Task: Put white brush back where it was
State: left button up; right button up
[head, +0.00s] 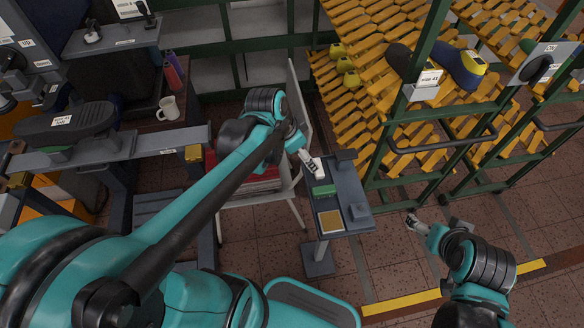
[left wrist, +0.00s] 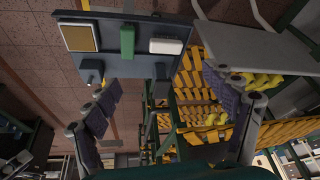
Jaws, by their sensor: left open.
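The white brush (left wrist: 167,46) lies on the grey stand's top (left wrist: 150,68), beside a green block (left wrist: 127,40) in the left wrist view. In the head view the white brush (head: 318,166) shows partly, close to my left gripper (head: 310,164). My left gripper is open; in the left wrist view its two fingers (left wrist: 163,88) are spread wide with nothing between them, and the brush appears beyond them. My right gripper (head: 415,222) is low at the right over the floor, apart from the stand. Its jaws are too small to judge.
A yellow pad (head: 330,221) and the green block (head: 323,189) share the stand's top. A white chair (head: 296,190) stands just left of it. A green-framed rack with yellow slats (head: 360,100) is behind. A white mug (head: 168,108) sits at the left.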

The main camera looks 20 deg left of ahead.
pick_arm(q)
jog(key=s+r+n+t+y, duration=0.2)
jog(key=s+n+t, duration=0.1)
jog(key=s+n, duration=0.4)
jog(key=shift+s+r, duration=0.4)
jog(key=shift+s, duration=0.75)
jog(key=shift+d, duration=0.1)
